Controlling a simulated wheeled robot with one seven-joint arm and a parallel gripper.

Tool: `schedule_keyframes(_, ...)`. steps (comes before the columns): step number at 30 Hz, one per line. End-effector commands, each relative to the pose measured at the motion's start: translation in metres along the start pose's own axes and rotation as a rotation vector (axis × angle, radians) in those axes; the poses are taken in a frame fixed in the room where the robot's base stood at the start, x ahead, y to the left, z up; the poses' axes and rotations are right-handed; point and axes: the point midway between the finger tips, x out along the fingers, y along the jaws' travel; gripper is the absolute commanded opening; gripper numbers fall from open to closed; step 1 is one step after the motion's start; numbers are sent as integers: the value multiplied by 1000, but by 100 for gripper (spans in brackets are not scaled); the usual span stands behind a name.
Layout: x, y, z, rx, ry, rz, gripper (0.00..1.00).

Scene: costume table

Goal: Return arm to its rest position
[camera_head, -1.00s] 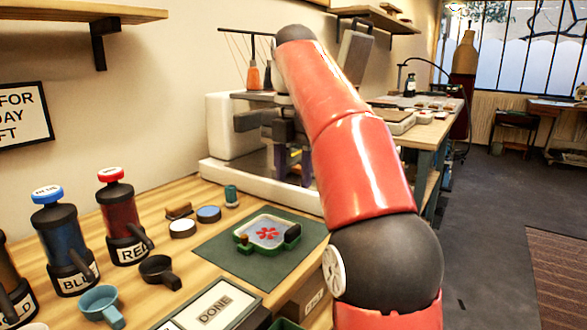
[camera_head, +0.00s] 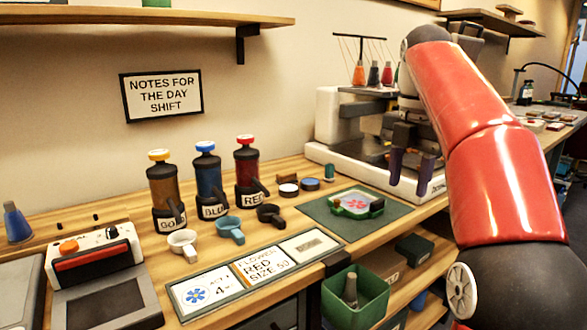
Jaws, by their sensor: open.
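My red arm (camera_head: 490,150) rises on the right side of the view and bends over toward the back. My gripper (camera_head: 411,174) hangs in front of the white embroidery machine (camera_head: 328,125). Its two purple fingers point down and stand apart, with nothing visible between them. A green-framed hoop (camera_head: 357,204) with a red flower pattern lies on the dark green mat (camera_head: 318,210), below and left of the gripper and apart from it.
Gold (camera_head: 166,190), blue (camera_head: 208,178) and red (camera_head: 247,167) dispensers stand left of the mat, with cups before them. Order cards (camera_head: 262,264) line the front edge. A green bin (camera_head: 355,295) sits below it. A shelf (camera_head: 140,16) hangs above.

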Motion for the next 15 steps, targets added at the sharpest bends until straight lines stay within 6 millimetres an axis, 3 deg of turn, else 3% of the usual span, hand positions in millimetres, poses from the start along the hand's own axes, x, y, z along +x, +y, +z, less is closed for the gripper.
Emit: schedule_keyframes(15,13,-13,-30,364,-57,60,40)
